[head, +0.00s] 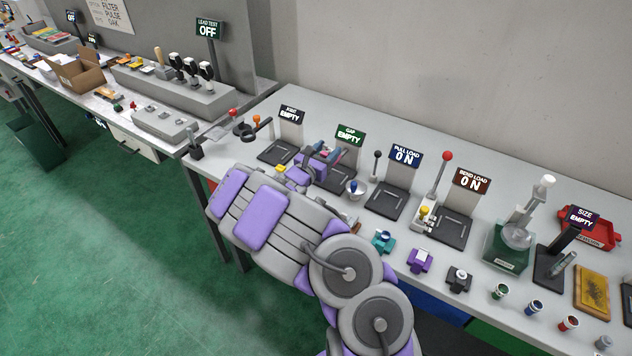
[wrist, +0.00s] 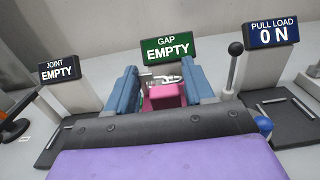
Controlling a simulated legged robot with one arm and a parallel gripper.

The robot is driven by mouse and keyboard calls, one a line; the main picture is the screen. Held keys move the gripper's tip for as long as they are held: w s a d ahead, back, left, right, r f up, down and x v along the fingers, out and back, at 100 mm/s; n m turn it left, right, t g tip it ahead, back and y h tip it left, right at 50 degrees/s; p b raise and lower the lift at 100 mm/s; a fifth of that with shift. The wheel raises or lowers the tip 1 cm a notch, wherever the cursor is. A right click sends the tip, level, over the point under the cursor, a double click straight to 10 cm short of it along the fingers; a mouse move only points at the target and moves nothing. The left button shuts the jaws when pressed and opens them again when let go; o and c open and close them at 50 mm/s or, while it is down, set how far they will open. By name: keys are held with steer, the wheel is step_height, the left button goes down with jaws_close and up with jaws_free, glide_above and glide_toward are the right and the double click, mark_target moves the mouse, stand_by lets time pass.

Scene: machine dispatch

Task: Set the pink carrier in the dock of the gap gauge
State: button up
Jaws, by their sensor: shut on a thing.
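The gap gauge's green sign (head: 349,135) reads GAP EMPTY. It also shows in the wrist view (wrist: 166,48), straight ahead of my gripper. My gripper (wrist: 163,90) has blue fingers on both sides of the pink carrier (wrist: 165,97) and is shut on it. A metal, hook-like part shows just behind the carrier's top. In the head view my gripper (head: 327,160) is over or close to the gap gauge's dark base (head: 345,180). My arm and gripper hide much of the dock. I cannot tell whether the carrier touches it.
The joint gauge (head: 278,152) stands to the left, its sign reading EMPTY. Teal (head: 383,241), purple (head: 420,260) and black (head: 459,279) carriers line the front of the bench.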

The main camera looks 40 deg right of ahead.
steer(key=shift+d+r, duration=0.25)
steer(key=shift+d, duration=0.65)
steer(key=shift+d+f, duration=0.25)
step_height(320, 180, down, 6)
steer(key=shift+w+d+r+b, duration=0.1)
steer(key=shift+r+b, duration=0.15)
steer(key=shift+b, duration=0.5)
steer(key=shift+f, duration=0.65)
step_height(320, 180, down, 3)
steer(key=shift+r+b, duration=0.1)
steer(key=shift+b, duration=0.35)
steer(key=shift+r, duration=0.1)
steer(key=o, duration=1.1)
